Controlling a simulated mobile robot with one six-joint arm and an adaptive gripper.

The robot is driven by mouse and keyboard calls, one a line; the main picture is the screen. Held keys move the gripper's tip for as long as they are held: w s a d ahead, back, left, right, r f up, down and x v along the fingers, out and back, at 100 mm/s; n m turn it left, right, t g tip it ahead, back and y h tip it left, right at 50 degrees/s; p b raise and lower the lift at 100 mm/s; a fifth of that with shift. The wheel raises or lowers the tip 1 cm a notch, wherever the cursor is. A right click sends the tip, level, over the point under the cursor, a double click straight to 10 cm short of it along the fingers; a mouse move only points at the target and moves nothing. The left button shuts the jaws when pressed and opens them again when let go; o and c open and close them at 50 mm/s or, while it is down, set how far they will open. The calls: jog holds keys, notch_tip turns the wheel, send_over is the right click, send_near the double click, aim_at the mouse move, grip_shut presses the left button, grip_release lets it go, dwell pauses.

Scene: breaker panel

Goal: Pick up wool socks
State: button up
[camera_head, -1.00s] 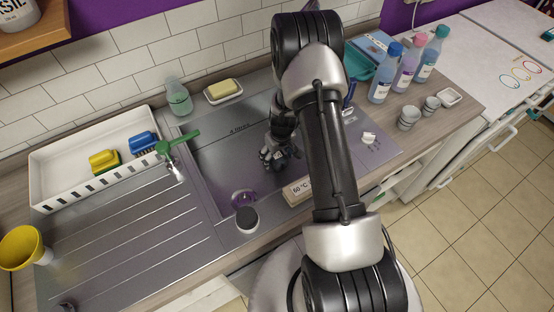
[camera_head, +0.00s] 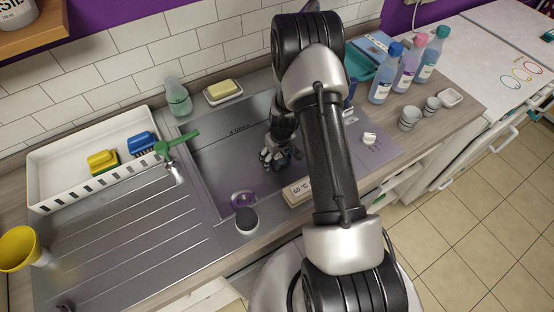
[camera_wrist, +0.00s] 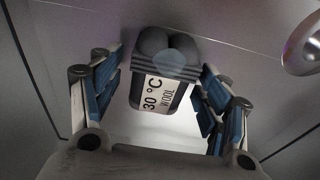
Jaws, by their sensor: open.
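The wool socks (camera_wrist: 168,46) show in the wrist view as a dark grey rolled bundle with a striped band. A white label on it reads "30 °C WOOL". The bundle lies ahead of my gripper (camera_wrist: 160,95), roughly centred between the two blue-padded fingers. The fingers stand apart, with gaps on both sides of the bundle. In the head view my gripper (camera_head: 281,158) is over the sink basin, and the socks cannot be made out there.
A "50 °C" sign (camera_head: 297,192) is on the front edge. Several bottles (camera_head: 384,78) and cups (camera_head: 410,118) stand right. A metal ring (camera_wrist: 301,50) shows at the wrist view's right.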

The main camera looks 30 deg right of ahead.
jog(key=shift+c, duration=0.4)
jog(key=c, duration=1.1)
jog(key=shift+r, duration=0.1)
